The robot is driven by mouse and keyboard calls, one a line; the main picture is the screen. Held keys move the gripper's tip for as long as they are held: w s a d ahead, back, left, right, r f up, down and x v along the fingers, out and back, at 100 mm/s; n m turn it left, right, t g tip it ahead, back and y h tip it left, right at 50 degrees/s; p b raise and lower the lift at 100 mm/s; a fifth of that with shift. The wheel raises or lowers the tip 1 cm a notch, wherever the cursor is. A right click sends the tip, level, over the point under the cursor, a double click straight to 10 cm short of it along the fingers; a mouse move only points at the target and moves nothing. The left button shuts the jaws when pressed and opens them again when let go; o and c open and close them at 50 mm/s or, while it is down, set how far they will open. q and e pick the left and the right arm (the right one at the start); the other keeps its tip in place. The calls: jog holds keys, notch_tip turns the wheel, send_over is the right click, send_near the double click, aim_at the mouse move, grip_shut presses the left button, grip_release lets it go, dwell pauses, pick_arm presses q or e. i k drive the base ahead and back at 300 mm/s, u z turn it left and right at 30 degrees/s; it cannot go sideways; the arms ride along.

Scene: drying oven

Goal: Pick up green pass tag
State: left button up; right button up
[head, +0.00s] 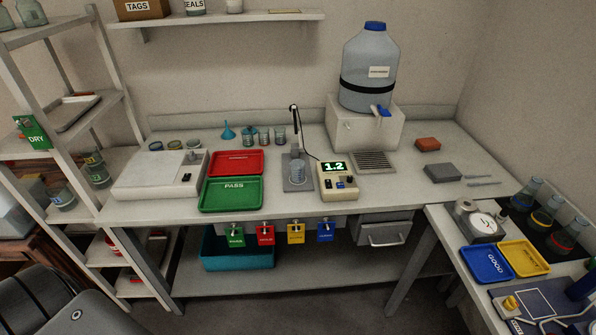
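The green pass tag (235,237) hangs from a small hook on the front edge of the bench. It is the leftmost in a row of coloured tags, with a red tag (265,234) just to its right. Its printed lettering is too small to read surely. Neither of my grippers shows in the head view, so I cannot see where they are relative to the tag.
A yellow tag (296,232) and a blue tag (326,231) hang further right. The green PASS tray (231,207) lies on the bench above the tags. A teal bin (238,259) stands on the lower shelf below them. A drawer (384,234) is at the right.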

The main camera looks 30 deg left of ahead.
aim_at(237, 241)
jog(key=u, duration=1.45)
